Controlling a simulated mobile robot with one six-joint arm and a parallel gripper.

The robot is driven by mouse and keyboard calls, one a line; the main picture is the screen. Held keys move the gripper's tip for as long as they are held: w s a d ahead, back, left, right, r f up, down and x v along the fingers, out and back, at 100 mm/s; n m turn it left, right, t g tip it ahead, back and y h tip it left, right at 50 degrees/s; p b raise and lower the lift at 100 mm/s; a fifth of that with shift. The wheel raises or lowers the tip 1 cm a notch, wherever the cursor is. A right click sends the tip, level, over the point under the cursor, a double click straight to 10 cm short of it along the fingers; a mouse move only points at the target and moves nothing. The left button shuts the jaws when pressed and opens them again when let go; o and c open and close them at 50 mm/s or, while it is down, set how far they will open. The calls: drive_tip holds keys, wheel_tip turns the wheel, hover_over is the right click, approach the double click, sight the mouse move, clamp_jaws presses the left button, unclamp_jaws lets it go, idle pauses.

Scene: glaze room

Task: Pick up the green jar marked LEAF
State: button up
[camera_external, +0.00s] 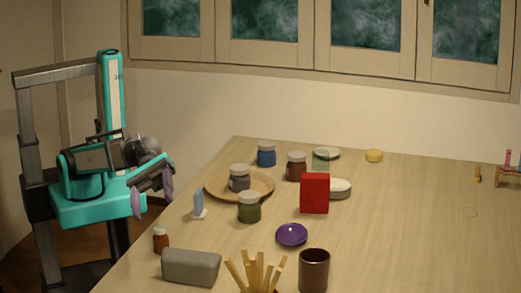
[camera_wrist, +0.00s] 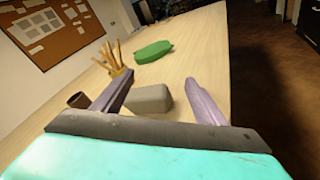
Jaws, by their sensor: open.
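A green jar (camera_external: 249,210) with a pale lid stands upright on the table in the outside view, in front of a round wooden tray (camera_external: 262,181). Its marking is too small to read. My gripper (camera_external: 153,200) is off the table's left edge, well left of the green jar. In the wrist view my gripper (camera_wrist: 159,80) is open with nothing between its fingers. I cannot make out the green jar there.
A light blue upright piece (camera_external: 198,204) stands between my gripper and the green jar. A red box (camera_external: 314,194), purple dish (camera_external: 291,235), grey block (camera_external: 191,267), small brown bottle (camera_external: 161,240), brown cup (camera_external: 314,270) and wooden sticks (camera_external: 256,273) surround it. The table's right side is mostly clear.

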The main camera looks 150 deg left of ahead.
drive_tip(key=s+a+r+n+y, duration=0.1)
drive_tip(key=s+a+r+n, duration=0.15)
drive_tip(key=a, duration=0.35)
drive_tip(key=s+a+r+n+y, duration=0.1)
drive_tip(key=s+a+r+n, duration=0.1)
drive_tip(key=s+a+r, duration=0.3)
drive_tip(key=n+g+y+b, duration=0.2)
drive_tip(key=n+y+b, duration=0.3)
drive_tip(key=n, duration=0.2)
approach(250, 196)
drive_tip(key=shift+s+f, duration=0.2)
drive_tip(key=shift+f, duration=0.2)
drive_tip(key=shift+w, duration=0.1)
drive_tip(key=shift+b+x, duration=0.3)
drive_tip(key=shift+x, duration=1.3)
drive_tip(key=shift+r+p, duration=0.2)
drive_tip(key=shift+p, duration=1)
drive_tip(key=w+p, duration=0.1)
drive_tip(key=p, duration=0.3)
drive_tip(key=shift+w+a+f, duration=0.1)
drive_tip(key=shift+w, duration=0.05)
drive_tip(key=w+p, duration=0.1)
drive_tip(key=p, duration=0.5)
drive_tip(key=shift+a+f+p, duration=0.1)
drive_tip(key=shift+f+p, duration=0.05)
drive_tip(key=shift+p, duration=0.15)
